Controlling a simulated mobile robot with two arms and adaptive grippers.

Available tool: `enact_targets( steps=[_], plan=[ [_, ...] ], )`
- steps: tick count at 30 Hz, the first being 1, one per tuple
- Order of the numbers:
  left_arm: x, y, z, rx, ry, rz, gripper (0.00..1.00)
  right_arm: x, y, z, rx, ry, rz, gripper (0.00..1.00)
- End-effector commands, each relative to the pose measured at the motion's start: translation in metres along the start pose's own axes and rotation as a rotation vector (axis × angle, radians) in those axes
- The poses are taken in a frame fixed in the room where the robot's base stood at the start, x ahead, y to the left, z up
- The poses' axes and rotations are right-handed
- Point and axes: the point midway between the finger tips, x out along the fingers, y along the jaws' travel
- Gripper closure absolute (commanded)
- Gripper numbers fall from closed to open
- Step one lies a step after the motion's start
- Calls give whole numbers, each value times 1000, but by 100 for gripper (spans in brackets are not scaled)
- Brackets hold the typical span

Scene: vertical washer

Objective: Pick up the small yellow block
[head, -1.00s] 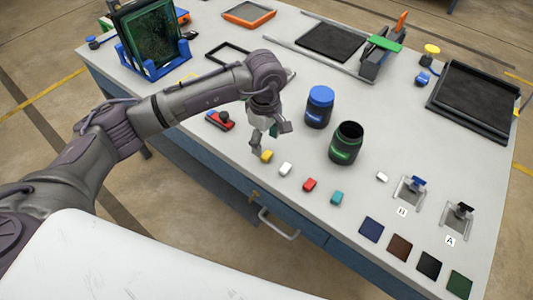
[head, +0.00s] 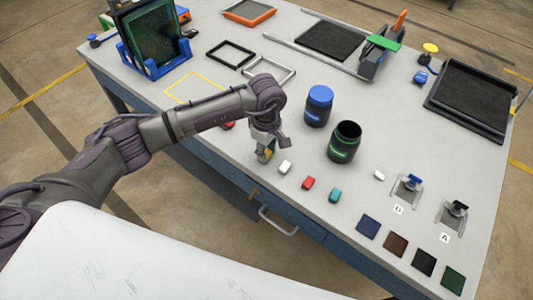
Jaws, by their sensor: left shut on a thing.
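The small yellow block (head: 268,153) is at the left end of a row of small blocks near the front edge of the table. My left gripper (head: 265,155) points down and is shut on the yellow block, whose sides are partly hidden by the fingers. I cannot tell whether the block is clear of the tabletop. My right gripper is not in view.
White (head: 285,167), red (head: 308,182) and teal (head: 335,195) blocks lie just right of the gripper. A blue jar (head: 319,106) and an open dark jar (head: 344,142) stand behind them. A yellow outline (head: 192,88) marks bare tabletop at the left.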

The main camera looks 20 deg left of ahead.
Motion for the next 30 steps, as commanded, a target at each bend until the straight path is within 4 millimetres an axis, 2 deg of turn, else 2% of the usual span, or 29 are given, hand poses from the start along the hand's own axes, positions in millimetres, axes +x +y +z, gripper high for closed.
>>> enact_targets(
  steps=[11,16,19,30],
  plan=[
    [-4,0,0,1,1,2,81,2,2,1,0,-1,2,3],
    [-21,1,-1,1,2,4,81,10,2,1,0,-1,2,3],
    [-40,2,-1,2,3,7,81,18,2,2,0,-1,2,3],
    [-88,-7,82,7,0,5,81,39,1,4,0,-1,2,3]
  ],
)
